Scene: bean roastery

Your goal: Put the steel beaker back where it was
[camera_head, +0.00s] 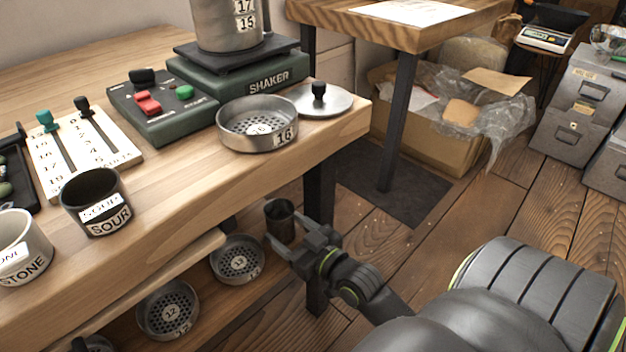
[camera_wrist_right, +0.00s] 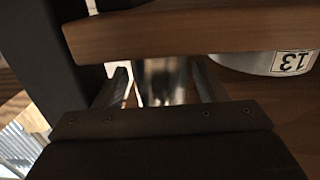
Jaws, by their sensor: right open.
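The steel beaker (camera_head: 280,217) is a small dark metal cup that looks upright, low down at the right end of the workbench's lower level, near a dark leg. My right gripper (camera_head: 280,233) reaches in from the right with its jaws open, one finger on either side of the beaker. In the right wrist view the beaker (camera_wrist_right: 166,82) shows as a shiny cylinder between the two fingertips (camera_wrist_right: 163,84). I cannot tell whether a finger touches it. The beaker's base is hidden behind the gripper. My left gripper is out of view.
Sieve 13 (camera_head: 238,260) and sieve 12 (camera_head: 168,308) lie on the lower shelf to the left of the beaker. The workbench top (camera_head: 185,190) overhangs there, carrying sieve 16 (camera_head: 258,122), a shaker (camera_head: 240,85) and cups. The floor (camera_head: 440,245) right of the leg is clear.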

